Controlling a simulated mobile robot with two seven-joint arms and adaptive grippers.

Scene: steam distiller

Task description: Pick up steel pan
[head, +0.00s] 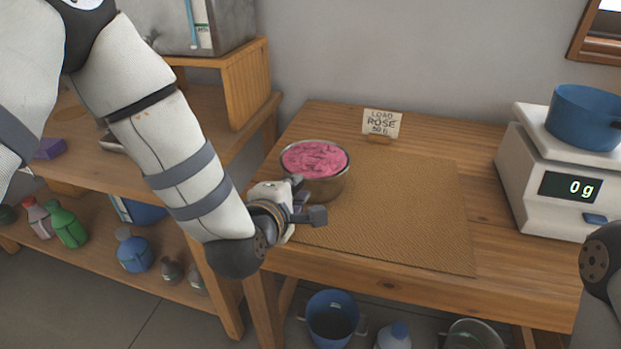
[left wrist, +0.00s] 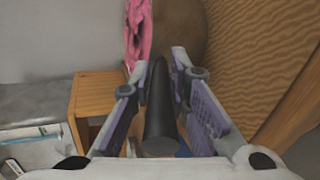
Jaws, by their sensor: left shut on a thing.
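The steel pan (head: 330,187) is round and full of pink petals (head: 314,158). It is at the left edge of the woven mat (head: 420,220) on the wooden table. My left gripper (head: 305,200) is at the near side of the pan. In the left wrist view, the pan's dark handle (left wrist: 160,115) lies between my left gripper's fingers (left wrist: 160,64), which are shut on it. The pan's wall (left wrist: 180,30) and petals show beyond the fingertips. I cannot tell whether the pan's base touches the mat. My right gripper is out of view.
A white scale (head: 545,175) reading 0 g stands at the right with a blue pot (head: 585,117) on it. A small sign (head: 381,123) reading "LOAD ROSE 50 g" stands behind the mat. A wooden shelf unit (head: 225,145) is at the left. The mat's right part is clear.

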